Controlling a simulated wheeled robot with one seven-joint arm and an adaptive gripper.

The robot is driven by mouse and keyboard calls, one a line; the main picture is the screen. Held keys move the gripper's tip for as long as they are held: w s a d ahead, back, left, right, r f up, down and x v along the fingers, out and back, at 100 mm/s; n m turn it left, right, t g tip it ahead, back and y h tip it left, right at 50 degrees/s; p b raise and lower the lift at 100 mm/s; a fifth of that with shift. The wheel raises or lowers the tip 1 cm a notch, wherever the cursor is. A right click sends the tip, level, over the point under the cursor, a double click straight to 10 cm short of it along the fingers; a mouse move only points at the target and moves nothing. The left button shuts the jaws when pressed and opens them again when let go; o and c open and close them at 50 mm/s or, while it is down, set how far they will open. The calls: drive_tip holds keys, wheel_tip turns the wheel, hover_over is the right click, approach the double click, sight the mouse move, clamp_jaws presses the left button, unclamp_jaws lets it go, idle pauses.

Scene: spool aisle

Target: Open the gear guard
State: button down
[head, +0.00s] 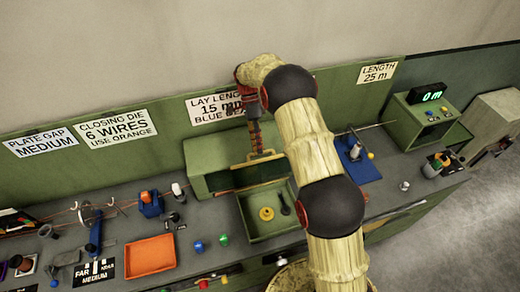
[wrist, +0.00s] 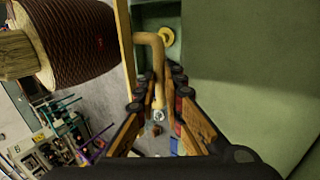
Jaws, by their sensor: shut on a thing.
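The gear guard (head: 262,173) is a green panel with yellow edging, raised at the back of an open-topped green box (head: 270,229). A yellow gear (head: 266,213) and a small dark part (head: 285,205) show inside the box. The yellow gear also shows there (wrist: 167,37), beyond the handle.
A green housing (head: 208,165) stands behind and left of the guard. An orange tray (head: 150,257) lies at the left of the bench. A blue stand (head: 356,168) and a green length counter (head: 425,120) are on the right. A wall sign (head: 215,106) hangs behind.

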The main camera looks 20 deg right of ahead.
wheel_tip(320, 180, down, 3)
drive_tip(key=shift+s+r, duration=0.15)
drive_tip(key=shift+r, duration=0.05)
drive_tip(key=c, duration=2.3)
unclamp_jaws()
drive_tip(key=shift+o, duration=1.2)
drive_tip(key=shift+w, duration=0.55)
drive_tip(key=shift+o, duration=1.1)
drive_tip(key=shift+s+r, duration=0.3)
drive_tip(key=shift+w, duration=0.2)
drive_tip(key=v, duration=0.7)
drive_tip(key=shift+w, duration=0.25)
